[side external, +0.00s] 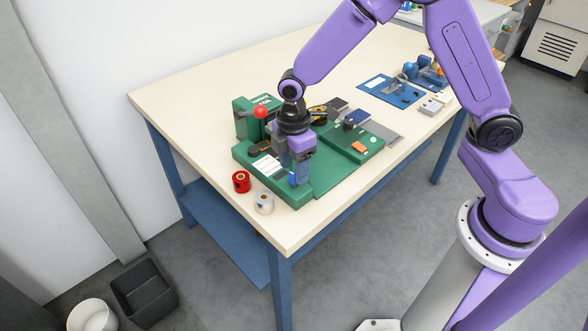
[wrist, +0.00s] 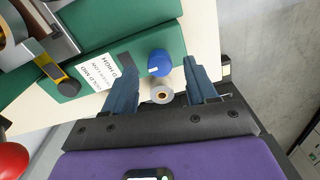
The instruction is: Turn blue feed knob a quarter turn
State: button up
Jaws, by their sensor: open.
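The blue feed knob (wrist: 160,62) sits on a green machine part in the wrist view, with a small pale mark on its face. In the side external view the blue knob (side external: 292,180) shows partly behind a finger at the machine's near end. My gripper (wrist: 157,66) is open, with one blue-grey fingertip on each side of the knob in the wrist view. I cannot tell whether either finger touches it. In the side external view my gripper (side external: 301,178) points down at the knob.
The green machine (side external: 325,180) has a red-ball lever (side external: 261,112) and a white label (side external: 267,165). A red roll (side external: 241,182) and a silver roll (side external: 264,202) stand beside it near the table corner. Blue fixtures (side external: 392,92) lie farther back. Bare tabletop (side external: 190,110) shows at left.

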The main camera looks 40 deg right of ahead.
jog(key=shift+f, duration=0.9)
jog(key=c, duration=1.1)
jog(key=shift+o, duration=0.2)
jog(key=shift+m, duration=0.3)
